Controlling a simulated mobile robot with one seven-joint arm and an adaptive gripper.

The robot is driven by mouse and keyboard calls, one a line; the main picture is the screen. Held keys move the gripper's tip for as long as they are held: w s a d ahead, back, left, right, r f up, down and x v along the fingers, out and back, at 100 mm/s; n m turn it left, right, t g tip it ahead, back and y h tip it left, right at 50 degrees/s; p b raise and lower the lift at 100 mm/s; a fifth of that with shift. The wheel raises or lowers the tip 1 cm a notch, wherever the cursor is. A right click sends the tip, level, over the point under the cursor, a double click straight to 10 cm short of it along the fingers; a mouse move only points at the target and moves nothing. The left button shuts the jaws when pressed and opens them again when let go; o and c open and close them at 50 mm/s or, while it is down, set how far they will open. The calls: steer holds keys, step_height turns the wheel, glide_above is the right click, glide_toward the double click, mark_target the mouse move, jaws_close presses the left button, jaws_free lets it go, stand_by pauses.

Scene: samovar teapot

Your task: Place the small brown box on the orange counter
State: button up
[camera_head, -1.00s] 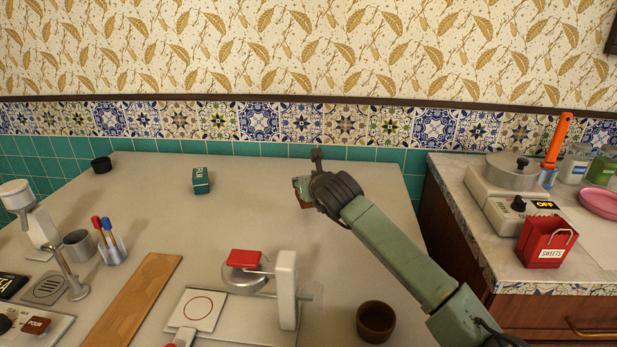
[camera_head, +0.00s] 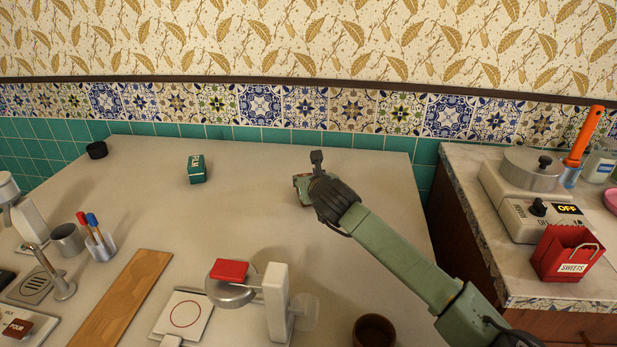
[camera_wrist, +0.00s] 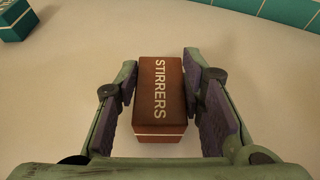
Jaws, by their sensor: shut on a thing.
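The small brown box (camera_wrist: 160,95), with white lettering "STIRRERS", stands between the two finger pads of my gripper (camera_wrist: 160,72) in the wrist view. My gripper is shut on it. In the head view my gripper (camera_head: 307,184) is over the back right part of a beige counter (camera_head: 240,225), and the box is mostly hidden behind it. I cannot tell whether the box touches the counter. I see no clearly orange counter in these views.
A green box (camera_head: 196,170) and a black round thing (camera_head: 97,150) stand at the back left. A scale-like device (camera_head: 277,300) and a brown cup (camera_head: 373,331) are in front.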

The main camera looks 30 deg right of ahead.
steer(key=shift+f+b, duration=0.2)
steer(key=shift+b, duration=0.2)
steer(key=o, duration=1.1)
steer(key=shift+r, duration=0.1)
steer(key=shift+o, duration=0.2)
steer(key=shift+r+p, duration=0.15)
steer(key=shift+p, duration=0.15)
steer(key=shift+r+p, duration=0.25)
steer(key=shift+p, duration=0.1)
steer(key=b+v, duration=0.4)
steer(key=v, duration=0.8)
steer(key=shift+f, duration=0.3)
